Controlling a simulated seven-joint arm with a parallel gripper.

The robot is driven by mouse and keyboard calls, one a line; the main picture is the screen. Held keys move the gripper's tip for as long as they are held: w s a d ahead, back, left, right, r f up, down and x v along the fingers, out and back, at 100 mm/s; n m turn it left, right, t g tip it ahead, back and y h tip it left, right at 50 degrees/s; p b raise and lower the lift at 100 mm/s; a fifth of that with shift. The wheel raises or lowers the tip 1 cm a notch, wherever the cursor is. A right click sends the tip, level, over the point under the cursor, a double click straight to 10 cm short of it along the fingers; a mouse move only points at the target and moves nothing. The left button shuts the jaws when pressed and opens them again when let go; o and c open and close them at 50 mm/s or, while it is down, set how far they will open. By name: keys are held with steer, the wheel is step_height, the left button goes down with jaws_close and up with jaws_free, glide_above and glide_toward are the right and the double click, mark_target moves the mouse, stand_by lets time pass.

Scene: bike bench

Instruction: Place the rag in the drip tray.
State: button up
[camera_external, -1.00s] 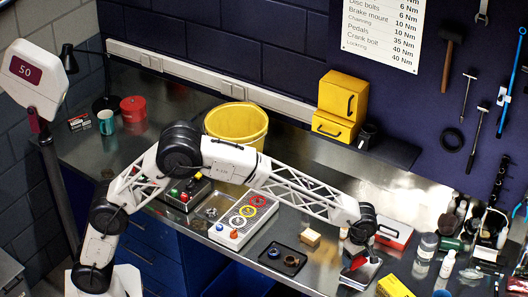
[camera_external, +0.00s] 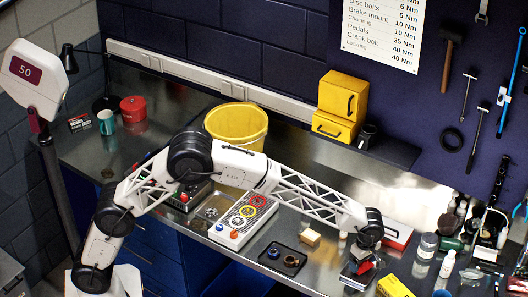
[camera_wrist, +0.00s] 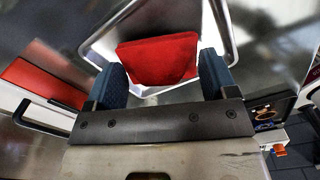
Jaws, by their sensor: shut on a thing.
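The red rag (camera_external: 365,267) is between the two fingers of my gripper (camera_external: 361,262) near the front edge of the bench. In the wrist view the rag (camera_wrist: 158,60) hangs folded between the blue finger pads of my gripper (camera_wrist: 161,80), which is shut on it. Behind the rag is a shallow metal tray with a pale raised rim (camera_wrist: 224,22), below my gripper. I cannot tell whether the rag touches the tray floor. The tray is mostly hidden by my gripper in the external view.
A red-and-white case (camera_external: 394,235) is behind my gripper. A yellow box (camera_external: 394,287) and several bottles stand on the right. A yellow bucket (camera_external: 237,125) stands farther back.

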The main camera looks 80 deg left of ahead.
steer(key=shift+f, duration=0.55)
steer(key=shift+f, duration=0.15)
steer(key=o, duration=0.8)
step_height(320, 180, up, 12)
steer(key=shift+r, duration=0.15)
stand_by(0.8)
